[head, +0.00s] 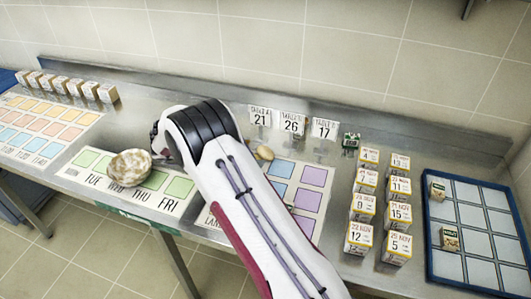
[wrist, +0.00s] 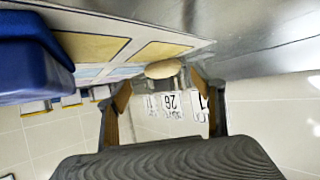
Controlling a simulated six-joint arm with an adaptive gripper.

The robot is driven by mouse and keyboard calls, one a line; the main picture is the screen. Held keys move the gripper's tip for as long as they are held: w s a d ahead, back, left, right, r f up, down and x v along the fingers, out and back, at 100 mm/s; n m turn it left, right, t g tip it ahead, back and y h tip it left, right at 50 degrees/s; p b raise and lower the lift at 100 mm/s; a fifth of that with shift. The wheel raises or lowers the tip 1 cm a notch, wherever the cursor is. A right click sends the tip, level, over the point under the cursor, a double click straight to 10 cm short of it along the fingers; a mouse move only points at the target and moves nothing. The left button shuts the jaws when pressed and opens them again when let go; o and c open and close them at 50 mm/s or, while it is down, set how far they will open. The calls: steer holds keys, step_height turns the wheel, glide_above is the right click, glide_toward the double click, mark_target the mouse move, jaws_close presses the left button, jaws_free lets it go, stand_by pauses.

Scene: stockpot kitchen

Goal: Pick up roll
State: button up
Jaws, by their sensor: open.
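A small tan oval roll (head: 265,152) lies on the metal counter just right of my arm in the head view, near the numbered cards. In the wrist view a tan oval that looks like the same roll (wrist: 163,69) shows beyond my gripper (wrist: 160,88), between its two spread fingers. My gripper is open, and nothing is visibly held. I cannot tell whether the fingers touch the roll. A larger round, mottled cream item (head: 129,167) sits on the weekday mat (head: 93,158) at the left.
Number cards (head: 291,122) stand behind the roll. Several small dated boxes (head: 364,205) stand to the right, beside a blue-rimmed tray (head: 428,235). More small boxes (head: 75,87) line the far left. A blue object (wrist: 32,55) fills the wrist view's left edge.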

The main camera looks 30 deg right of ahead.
mark_target(260, 153)
steer(key=shift+w+x, duration=0.1)
steer(key=shift+x, duration=0.9)
steer(key=shift+w+x, duration=0.15)
steer(key=shift+x, duration=0.9)
steer(key=c, duration=1.1)
